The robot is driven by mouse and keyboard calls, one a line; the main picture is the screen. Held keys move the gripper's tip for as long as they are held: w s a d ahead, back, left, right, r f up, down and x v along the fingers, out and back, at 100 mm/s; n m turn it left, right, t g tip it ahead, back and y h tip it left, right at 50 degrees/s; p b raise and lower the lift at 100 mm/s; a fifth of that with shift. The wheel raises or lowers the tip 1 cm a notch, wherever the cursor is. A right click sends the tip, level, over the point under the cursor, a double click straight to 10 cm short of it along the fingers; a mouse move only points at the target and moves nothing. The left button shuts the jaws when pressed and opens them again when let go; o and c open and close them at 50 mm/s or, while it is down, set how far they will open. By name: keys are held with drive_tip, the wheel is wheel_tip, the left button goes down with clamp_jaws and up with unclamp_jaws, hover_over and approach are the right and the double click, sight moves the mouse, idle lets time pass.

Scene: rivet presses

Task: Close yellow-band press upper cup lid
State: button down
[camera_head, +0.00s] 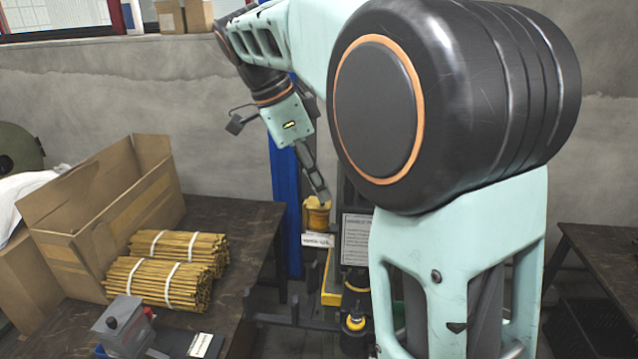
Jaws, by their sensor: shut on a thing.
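The upper cup (316,218) is a small amber-brown cup on the press, right of the blue column, with a white label (318,240) below it. My arm reaches over from the right. My gripper (323,197) points down at the cup's top edge, its narrow fingers close together. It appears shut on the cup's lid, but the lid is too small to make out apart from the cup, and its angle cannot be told. Yellow parts (331,285) and a dark cup with a yellow band (355,322) show lower down. My arm hides the press's right side.
A blue column (285,200) stands just left of the cup. A left table (235,222) holds an open cardboard box (105,195), tied bundles of sticks (160,282) and a grey-red device (127,325). Another dark table (605,250) is at right.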

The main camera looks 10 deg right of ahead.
drive_tip(key=c, duration=1.9)
unclamp_jaws()
drive_tip(key=shift+c, duration=0.2)
drive_tip(key=v, duration=1.2)
